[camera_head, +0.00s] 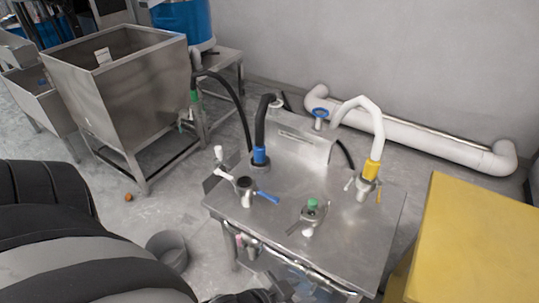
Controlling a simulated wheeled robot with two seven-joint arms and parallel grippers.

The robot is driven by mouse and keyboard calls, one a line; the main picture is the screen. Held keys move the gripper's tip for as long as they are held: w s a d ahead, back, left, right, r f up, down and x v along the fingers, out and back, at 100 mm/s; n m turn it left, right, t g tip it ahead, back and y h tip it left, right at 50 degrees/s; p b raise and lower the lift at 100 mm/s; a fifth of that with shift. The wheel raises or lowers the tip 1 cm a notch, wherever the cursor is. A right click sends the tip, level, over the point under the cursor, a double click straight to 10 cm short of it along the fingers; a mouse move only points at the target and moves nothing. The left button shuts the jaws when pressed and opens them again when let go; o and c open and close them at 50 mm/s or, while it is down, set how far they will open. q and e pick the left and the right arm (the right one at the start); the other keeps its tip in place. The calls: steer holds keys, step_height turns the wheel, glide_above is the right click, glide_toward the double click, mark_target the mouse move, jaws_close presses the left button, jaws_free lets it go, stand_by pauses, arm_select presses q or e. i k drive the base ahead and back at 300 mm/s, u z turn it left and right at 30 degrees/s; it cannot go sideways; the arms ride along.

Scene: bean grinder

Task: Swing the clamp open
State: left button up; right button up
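The steel grinder table (350,250) stands in the middle of the head view with fittings on top. At its left is a round dark fitting (245,185) with a blue lever (267,197) and a white-tipped handle (219,153). Near its front middle is a metal fitting with a green knob (312,204). I cannot tell which part is the clamp, or whether it is shut. My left arm comes in from the left, and my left gripper (282,291) is low at the bottom edge, beside the table's front. Its fingers are too cut off and dark to read. My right gripper is out of view.
A black hose with a blue collar (260,154) and a white hose with a yellow collar (371,168) rise from the table's back. A yellow block (475,240) stands at the right. A steel hopper (135,85) stands back left. A grey bucket (168,250) sits left of the table.

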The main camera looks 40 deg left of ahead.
mark_target(305, 220)
steer(key=u, duration=0.25)
steer(key=k, duration=0.2)
steer(key=u, duration=1.25)
steer(key=k, duration=0.85)
steer(key=z, duration=1.15)
steer(key=i, duration=0.95)
steer(key=u, duration=0.1)
